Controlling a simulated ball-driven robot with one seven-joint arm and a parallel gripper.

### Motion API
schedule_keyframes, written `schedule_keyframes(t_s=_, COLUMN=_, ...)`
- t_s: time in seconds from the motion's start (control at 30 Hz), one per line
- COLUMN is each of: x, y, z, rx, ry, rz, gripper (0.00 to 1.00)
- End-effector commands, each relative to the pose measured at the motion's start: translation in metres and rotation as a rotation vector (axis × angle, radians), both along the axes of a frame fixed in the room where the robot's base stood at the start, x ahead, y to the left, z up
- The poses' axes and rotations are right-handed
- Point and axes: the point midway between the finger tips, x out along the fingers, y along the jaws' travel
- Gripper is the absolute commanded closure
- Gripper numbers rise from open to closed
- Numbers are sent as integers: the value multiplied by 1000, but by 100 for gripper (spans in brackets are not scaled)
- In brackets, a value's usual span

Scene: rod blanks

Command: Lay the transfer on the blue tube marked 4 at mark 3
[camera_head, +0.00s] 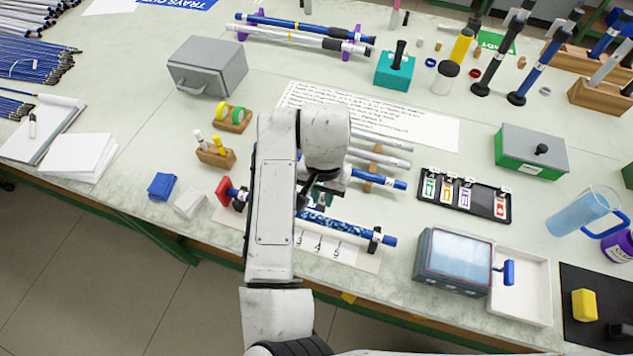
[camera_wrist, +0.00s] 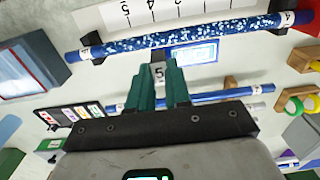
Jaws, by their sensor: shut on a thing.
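My gripper (camera_wrist: 157,74) has teal fingers shut on a small transfer (camera_wrist: 192,54), a white piece with a blue border that shows just past the fingertips, with a tag reading 5 between them. A blue tube with a white speckled pattern (camera_wrist: 215,30) lies across the top of the wrist view, beyond the transfer; whether they touch I cannot tell. In the head view this tube (camera_head: 345,227) lies by the front edge, partly behind my arm. Its end tag is too small to read. A white scale strip (camera_wrist: 150,12) with numbers, including 4 and 5, lies along it.
A second blue tube (camera_wrist: 210,97) lies parallel, nearer my gripper in the wrist view. A black tray (camera_head: 440,188) holds several coloured pieces. A grey-blue box (camera_head: 452,262) stands right of the speckled tube. A dark clamp (camera_head: 375,240) supports its right end.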

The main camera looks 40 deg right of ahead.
Motion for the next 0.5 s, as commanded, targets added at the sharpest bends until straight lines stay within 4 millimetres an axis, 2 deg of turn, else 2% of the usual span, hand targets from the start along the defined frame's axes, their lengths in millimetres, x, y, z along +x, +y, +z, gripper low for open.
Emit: schedule_keyframes(t_s=0.5, x=0, y=0, z=-42, rx=-1, ry=0, rz=1, gripper=100)
